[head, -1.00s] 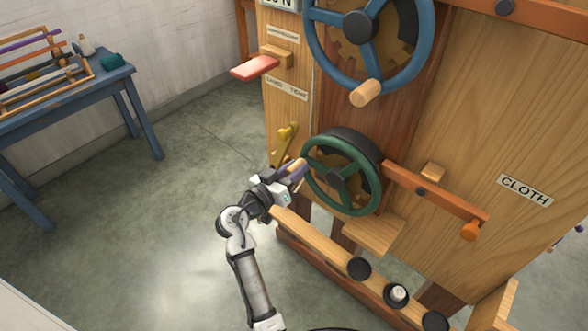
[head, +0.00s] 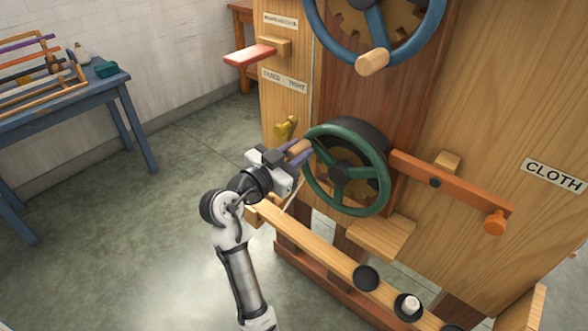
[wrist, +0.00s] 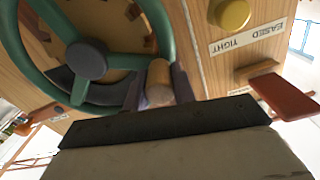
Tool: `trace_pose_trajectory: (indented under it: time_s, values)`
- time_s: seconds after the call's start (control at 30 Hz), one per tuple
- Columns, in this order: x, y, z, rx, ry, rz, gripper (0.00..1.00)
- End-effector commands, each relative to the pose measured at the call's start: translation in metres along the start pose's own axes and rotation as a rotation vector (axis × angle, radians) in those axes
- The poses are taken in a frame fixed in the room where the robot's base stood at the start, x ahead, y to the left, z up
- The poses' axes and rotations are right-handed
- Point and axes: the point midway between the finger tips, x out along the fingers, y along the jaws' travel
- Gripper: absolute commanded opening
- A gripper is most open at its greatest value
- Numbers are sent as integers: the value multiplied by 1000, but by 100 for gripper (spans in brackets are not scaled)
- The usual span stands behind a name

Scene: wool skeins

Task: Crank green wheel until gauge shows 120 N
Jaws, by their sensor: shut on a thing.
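The green wheel (head: 338,173) is mounted low on the wooden machine. Its wooden crank handle (head: 299,148) stands at the wheel's upper left in the head view. My gripper (head: 303,152) is shut on this handle, reaching in from the left. In the wrist view the handle (wrist: 158,85) sits between the two dark fingers of my gripper (wrist: 158,92), with the green wheel (wrist: 87,60) beside it. The gauge is out of view, so its reading cannot be seen.
A blue wheel (head: 435,20) is above. A yellow knob (head: 286,128) is close above my gripper, below the EASED/TIGHT label (head: 284,78). A red paddle (head: 250,54) sticks out left. An orange bar (head: 450,187) lies right. A blue table (head: 115,80) is at left; floor between is clear.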

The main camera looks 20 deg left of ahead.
Motion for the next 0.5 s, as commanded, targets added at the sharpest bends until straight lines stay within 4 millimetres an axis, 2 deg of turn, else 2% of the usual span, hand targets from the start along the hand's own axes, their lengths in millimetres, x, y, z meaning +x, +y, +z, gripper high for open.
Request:
trace_pose_trajectory:
  time_s: [0.2,0.5]
  values:
    - [0,4,-8,110,1,0,0]
    - [0,6,-15,162,1,1,0]
